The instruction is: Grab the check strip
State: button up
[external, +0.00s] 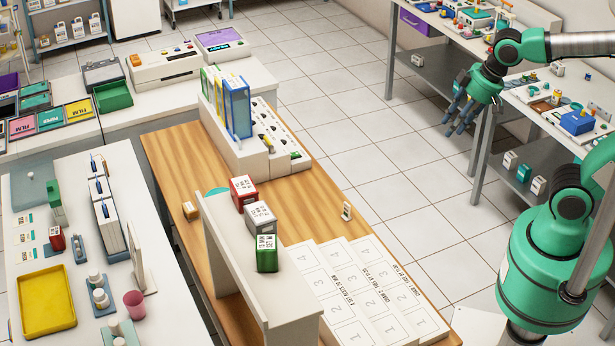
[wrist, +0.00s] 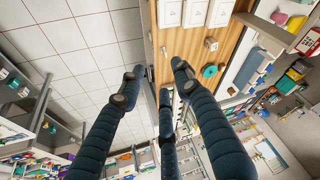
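My gripper (external: 463,108) hangs in the air over the tiled floor, right of the wooden table (external: 172,150). Its dark fingers are spread and empty, and they also show in the wrist view (wrist: 157,82). I cannot tell for sure which object is the check strip. A small pale upright piece (external: 346,210) stands near the wooden table's right edge, well apart from my gripper. It may also be the small piece in the wrist view (wrist: 164,52), beyond the fingertips. A teal roll (wrist: 209,71) lies on the wood and is partly hidden in the external view.
Numbered white cards (external: 340,285) cover the table's near end. A cluttered bench (external: 541,95) is at the right. Open floor (external: 400,160) lies between.

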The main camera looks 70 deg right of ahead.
jog(key=w+d+f+m+g, duration=0.2)
jog(key=w+d+f, duration=0.1)
jog(key=w+f, duration=0.85)
jog(key=w+d+f+m+g, duration=0.1)
jog(key=w+d+f+m, duration=0.15)
jog(key=w+f, duration=0.85)
jog(key=w+d+f+m+g+p, duration=0.1)
jog(key=w+d+f, duration=0.2)
jog(key=w+f, duration=0.5)
notch_tip(320, 180, down, 3)
jog(key=shift+w+d+r+g, duration=0.15)
jog(key=shift+w+r+g, duration=0.05)
jog(key=shift+w+g, duration=0.1)
jog(key=shift+s+f+m, duration=0.1)
jog(key=shift+f+m, duration=0.1)
jog(key=shift+m, duration=0.05)
jog(key=b, duration=0.1)
send_over(347, 216)
jog(key=d, duration=0.1)
jog(key=shift+f, duration=4.15)
jog(key=shift+f, duration=0.1)
jog(key=shift+f+b, duration=0.5)
jog(key=shift+f, duration=2)
